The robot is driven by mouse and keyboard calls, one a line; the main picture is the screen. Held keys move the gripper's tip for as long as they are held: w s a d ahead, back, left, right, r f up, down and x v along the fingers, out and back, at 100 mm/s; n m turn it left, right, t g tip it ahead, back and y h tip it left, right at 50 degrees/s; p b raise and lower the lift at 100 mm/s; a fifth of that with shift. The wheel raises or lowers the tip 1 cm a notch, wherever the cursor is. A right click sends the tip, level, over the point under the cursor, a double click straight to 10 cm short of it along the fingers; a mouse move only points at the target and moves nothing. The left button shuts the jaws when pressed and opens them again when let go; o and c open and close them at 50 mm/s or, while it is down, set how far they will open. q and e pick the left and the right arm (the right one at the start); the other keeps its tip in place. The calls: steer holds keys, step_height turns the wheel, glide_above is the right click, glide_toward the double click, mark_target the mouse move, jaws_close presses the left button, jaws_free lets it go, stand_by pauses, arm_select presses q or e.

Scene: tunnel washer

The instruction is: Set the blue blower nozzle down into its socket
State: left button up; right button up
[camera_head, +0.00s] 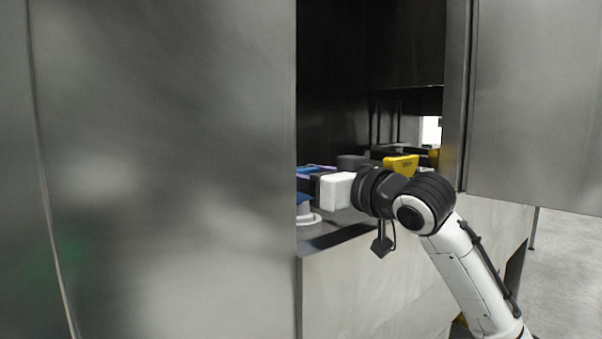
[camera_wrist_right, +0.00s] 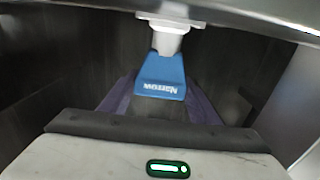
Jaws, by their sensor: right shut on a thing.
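The blue blower nozzle (camera_wrist_right: 162,76) bears the word "Narrow" and has a white neck with a wider white flange at its far end. In the head view only a slice of the nozzle (camera_head: 303,198) shows beside the door edge, with a pale round part below it. My right gripper (camera_wrist_right: 160,100) is shut on the blue part, with dark purple fingers at its sides. In the head view my right gripper (camera_head: 312,180) reaches left inside the opening. The socket cannot be made out clearly, and I cannot tell whether the flange touches it. My left gripper is not in view.
A large metal panel (camera_head: 165,170) fills the left and hides part of the opening. Another metal panel (camera_head: 540,100) stands at right. A yellow object (camera_head: 401,164) and a dark grey one (camera_head: 352,161) lie behind my right wrist. A pale ledge front (camera_head: 345,275) runs below.

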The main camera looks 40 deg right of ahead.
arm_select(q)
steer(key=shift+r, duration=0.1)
arm_select(e)
steer(key=shift+r, duration=0.1)
steer(key=o, duration=1.3)
steer(key=shift+c, duration=0.2)
steer(key=shift+s, duration=0.2)
steer(key=s, duration=0.3)
steer(key=s+b, duration=0.1)
steer(key=s, duration=0.2)
steer(key=s+b, duration=0.1)
steer(key=s, duration=0.3)
steer(key=shift+d, duration=0.35)
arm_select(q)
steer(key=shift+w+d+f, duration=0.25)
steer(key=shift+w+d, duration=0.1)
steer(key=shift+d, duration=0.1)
